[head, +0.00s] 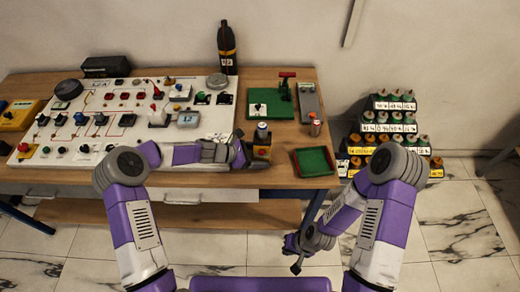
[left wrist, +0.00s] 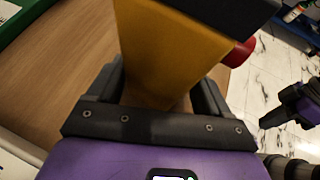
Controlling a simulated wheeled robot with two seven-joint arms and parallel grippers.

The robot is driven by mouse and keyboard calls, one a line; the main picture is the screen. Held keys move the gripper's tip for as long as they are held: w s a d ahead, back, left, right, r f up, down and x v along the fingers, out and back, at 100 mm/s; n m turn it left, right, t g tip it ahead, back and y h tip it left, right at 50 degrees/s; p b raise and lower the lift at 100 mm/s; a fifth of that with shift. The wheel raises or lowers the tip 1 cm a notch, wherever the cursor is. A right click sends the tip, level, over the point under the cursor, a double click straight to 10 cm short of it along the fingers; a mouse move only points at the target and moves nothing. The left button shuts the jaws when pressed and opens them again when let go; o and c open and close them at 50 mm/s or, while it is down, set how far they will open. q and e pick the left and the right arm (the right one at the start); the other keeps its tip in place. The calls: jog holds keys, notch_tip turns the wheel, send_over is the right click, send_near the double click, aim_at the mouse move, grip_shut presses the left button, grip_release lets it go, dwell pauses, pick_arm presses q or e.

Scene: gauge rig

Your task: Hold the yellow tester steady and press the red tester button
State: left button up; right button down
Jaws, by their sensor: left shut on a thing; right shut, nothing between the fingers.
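The yellow tester (head: 261,153) stands near the front edge of the wooden table, with a dark top. My left gripper (head: 245,155) comes from the left and is shut on the tester. In the left wrist view the yellow body (left wrist: 165,60) is between the two dark fingers. The red tester button (left wrist: 240,52) sticks out from the tester's right side in that view, partly hidden by the body. My right gripper (head: 296,267) is shut and empty, low in front of the table and apart from the tester. It also shows in the left wrist view (left wrist: 272,119).
A blue-topped bottle (head: 262,130) stands just behind the tester. A white switch panel (head: 110,130) fills the table's left. A stepped rack (head: 392,118) stands right of the table.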

dwell(0.9)
jog(key=w+a+r+n+t+h, duration=0.2)
jog(key=w+a+r+n+h, duration=0.1)
jog(key=r, duration=0.4)
jog(key=w+a+r+n+t+h, duration=0.3)
jog(key=w+a+r+n+h, duration=0.1)
jog(key=r, duration=0.4)
jog(key=w+a+r+n+t+h, duration=0.3)
jog(key=w+a+r+n+h, duration=0.1)
jog(key=r+n, duration=0.3)
jog(key=shift+w+a+r+h, duration=0.25)
jog(key=shift+w+r+h, duration=0.05)
jog(key=shift+w, duration=0.4)
